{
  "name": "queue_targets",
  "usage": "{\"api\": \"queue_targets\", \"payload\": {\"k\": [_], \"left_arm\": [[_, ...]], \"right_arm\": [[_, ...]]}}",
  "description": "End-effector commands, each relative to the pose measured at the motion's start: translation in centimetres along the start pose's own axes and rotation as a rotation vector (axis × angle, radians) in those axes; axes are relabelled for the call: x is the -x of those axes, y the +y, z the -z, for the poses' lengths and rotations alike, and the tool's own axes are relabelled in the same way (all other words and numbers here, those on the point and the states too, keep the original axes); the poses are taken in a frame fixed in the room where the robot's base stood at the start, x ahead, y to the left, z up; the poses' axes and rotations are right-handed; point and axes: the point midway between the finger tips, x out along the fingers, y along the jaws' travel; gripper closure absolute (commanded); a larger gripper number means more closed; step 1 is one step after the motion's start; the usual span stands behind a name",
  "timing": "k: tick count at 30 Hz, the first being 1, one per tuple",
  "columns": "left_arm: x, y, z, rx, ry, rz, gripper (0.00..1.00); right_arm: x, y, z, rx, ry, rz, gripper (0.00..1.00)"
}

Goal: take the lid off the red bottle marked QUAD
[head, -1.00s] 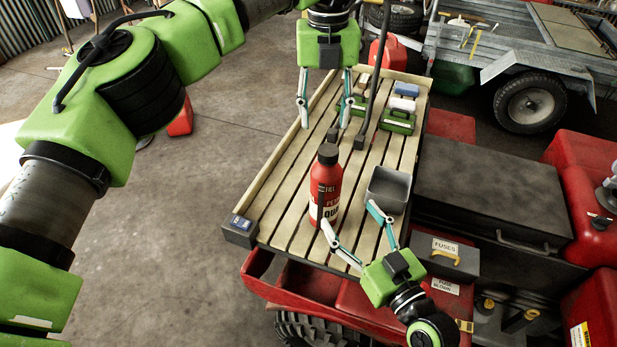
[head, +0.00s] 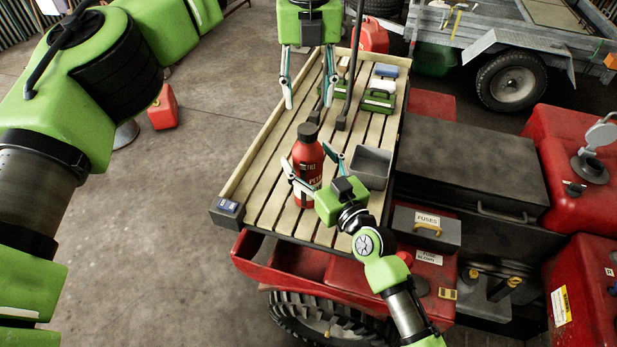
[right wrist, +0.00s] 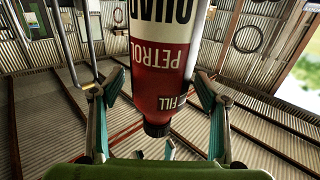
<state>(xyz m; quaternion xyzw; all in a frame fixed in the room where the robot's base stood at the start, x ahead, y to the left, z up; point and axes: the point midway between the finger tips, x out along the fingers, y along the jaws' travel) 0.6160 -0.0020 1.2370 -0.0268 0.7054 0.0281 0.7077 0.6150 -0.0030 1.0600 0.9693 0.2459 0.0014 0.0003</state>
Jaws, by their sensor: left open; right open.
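The red bottle (head: 308,166) stands upright on the slatted wooden deck (head: 268,190), with its black lid (head: 307,132) on top. In the right wrist view the bottle (right wrist: 160,70) appears upside down, with QUAD, PETROL and FILL lettering and the dark lid (right wrist: 157,130) at the lower end. My right gripper (head: 308,166) is open at the bottle, one finger to each side of it. I cannot tell whether the fingers touch it. My left gripper (head: 307,96) is open and empty, farther back than the bottle and higher in the picture.
A grey open bin (head: 371,165) stands close to the right of the bottle. A grey FUSES box (head: 425,229) is at front right. The deck's left side is mostly clear.

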Motion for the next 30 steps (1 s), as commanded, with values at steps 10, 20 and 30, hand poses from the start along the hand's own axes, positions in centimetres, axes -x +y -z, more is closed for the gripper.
{"api": "queue_targets", "payload": {"k": [10,20,30], "left_arm": [[-0.03,0.04,-0.02,0.001,0.000,0.000,0.57],[-0.02,0.03,-0.02,-0.016,0.000,0.000,0.57],[0.02,-0.07,0.02,-0.457,-0.001,-0.002,0.57]], "right_arm": [[-0.20,0.00,0.03,0.000,0.001,0.000,0.45],[-0.18,0.01,0.08,0.000,0.002,0.000,1.00],[-0.19,0.02,0.12,0.000,0.002,0.000,1.00]]}}
